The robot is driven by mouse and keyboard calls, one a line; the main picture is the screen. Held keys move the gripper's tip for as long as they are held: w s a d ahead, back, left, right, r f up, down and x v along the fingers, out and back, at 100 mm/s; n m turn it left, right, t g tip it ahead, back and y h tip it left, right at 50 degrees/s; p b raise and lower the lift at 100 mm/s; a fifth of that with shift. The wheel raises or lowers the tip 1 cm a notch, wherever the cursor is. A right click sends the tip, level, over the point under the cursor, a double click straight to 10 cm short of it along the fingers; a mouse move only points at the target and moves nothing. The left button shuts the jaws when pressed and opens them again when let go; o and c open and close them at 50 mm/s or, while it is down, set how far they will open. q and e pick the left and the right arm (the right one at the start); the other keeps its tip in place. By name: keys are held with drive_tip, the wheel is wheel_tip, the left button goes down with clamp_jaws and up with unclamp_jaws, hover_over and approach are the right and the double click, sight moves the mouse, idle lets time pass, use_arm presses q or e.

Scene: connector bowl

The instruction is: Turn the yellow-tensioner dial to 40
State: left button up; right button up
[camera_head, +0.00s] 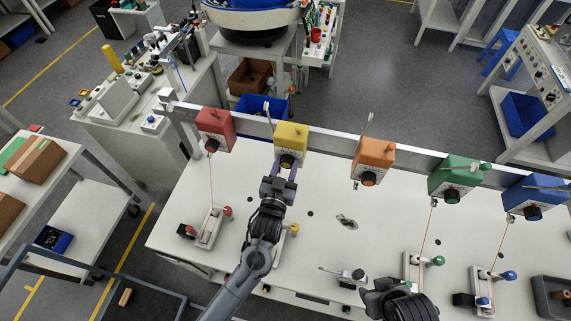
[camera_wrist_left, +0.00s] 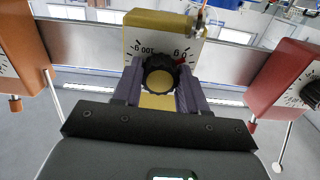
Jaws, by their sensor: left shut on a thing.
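The yellow tensioner (camera_head: 291,136) is a yellow box on the rail, with a black dial (camera_head: 287,160) on its white scale face. In the left wrist view the yellow tensioner (camera_wrist_left: 165,22) is centred, with its ribbed dial (camera_wrist_left: 159,77) in front. My left gripper (camera_head: 284,171) reaches up to this dial. In the left wrist view the purple fingers of my left gripper (camera_wrist_left: 160,85) stand on both sides of the dial and are shut on it. A red mark shows at the dial's upper right; the exact reading is unclear. My right gripper's dark wrist (camera_head: 400,303) shows at the bottom; its fingertips are not clear.
A red tensioner (camera_head: 214,124) and an orange tensioner (camera_head: 374,155) flank the yellow one. Green (camera_head: 455,174) and blue (camera_head: 533,192) ones hang further right. Small clamp stands with coloured knobs sit on the white table (camera_head: 330,245). The table's middle is mostly clear.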

use_arm(q)
drive_tip(key=m+p, duration=0.2)
drive_tip(key=m, duration=0.2)
drive_tip(key=shift+r+m, duration=0.15)
drive_tip(key=shift+m, duration=0.15)
drive_tip(key=m+p, duration=0.2)
drive_tip(key=m, duration=0.3)
drive_tip(key=shift+m, duration=0.3)
drive_tip(key=m+p, duration=0.2)
drive_tip(key=m, duration=0.4)
drive_tip(key=shift+m+p, duration=0.45)
drive_tip(key=shift+m, duration=0.75)
drive_tip(key=o, duration=1.1)
drive_tip(key=shift+c, duration=0.2)
drive_tip(key=shift+s, duration=0.1)
